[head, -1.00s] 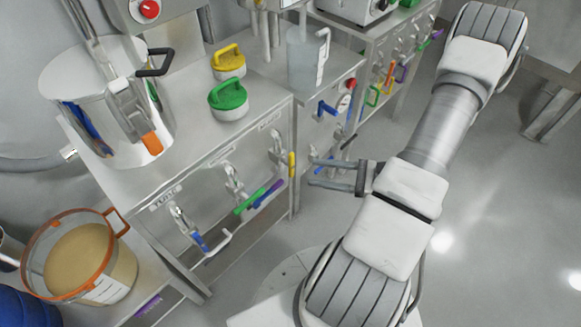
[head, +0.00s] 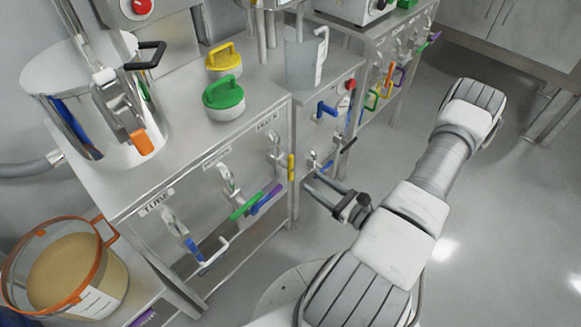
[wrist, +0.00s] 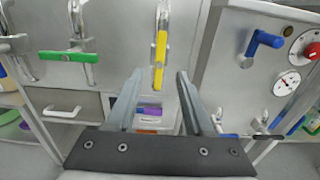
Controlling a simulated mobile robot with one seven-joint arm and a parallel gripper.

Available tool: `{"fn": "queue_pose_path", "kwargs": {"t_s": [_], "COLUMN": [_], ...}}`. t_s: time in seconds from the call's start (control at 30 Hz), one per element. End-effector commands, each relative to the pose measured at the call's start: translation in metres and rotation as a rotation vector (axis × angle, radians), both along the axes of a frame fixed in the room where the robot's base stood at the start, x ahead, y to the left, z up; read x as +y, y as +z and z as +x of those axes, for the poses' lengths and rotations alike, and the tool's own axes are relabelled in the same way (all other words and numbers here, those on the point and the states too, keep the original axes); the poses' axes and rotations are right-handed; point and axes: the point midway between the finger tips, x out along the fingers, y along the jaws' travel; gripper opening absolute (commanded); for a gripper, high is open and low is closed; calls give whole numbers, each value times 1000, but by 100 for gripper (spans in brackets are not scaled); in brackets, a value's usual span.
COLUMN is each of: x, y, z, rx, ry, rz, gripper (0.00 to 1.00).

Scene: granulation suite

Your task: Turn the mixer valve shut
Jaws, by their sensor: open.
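Several lever valves sit along the front of the steel bench; their small labels are too blurred for me to tell which is the mixer's. The yellow-handled valve (head: 291,167) is at the bench's right corner, its handle hanging vertical; it also shows in the wrist view (wrist: 161,62), ahead of my fingertips. The green-handled valve (head: 245,207) is to its left, its handle near level in the wrist view (wrist: 68,57). A blue-handled valve (head: 192,247) is farther left. My gripper (head: 311,181) is open and empty, apart from the yellow handle; it also shows in the wrist view (wrist: 160,76).
A panel at right carries a blue lever (wrist: 262,42), a red knob (wrist: 312,51) and a gauge (wrist: 287,82). The floor at right is clear.

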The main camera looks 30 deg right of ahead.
Motion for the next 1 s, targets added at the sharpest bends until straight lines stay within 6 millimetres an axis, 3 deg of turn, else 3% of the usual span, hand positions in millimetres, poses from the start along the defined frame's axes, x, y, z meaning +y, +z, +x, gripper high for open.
{"fn": "queue_pose_path", "kwargs": {"t_s": [0.2, 0.43, 0.87, 1.0], "x": [18, 29, 33, 32], "y": [-1, -1, 0, 0], "z": [46, 78, 89, 89], "rx": [-2, -1, 0, 0], "ry": [5, 3, 1, 1], "rz": [0, -1, 0, 0], "gripper": [52, 52, 52, 30]}}
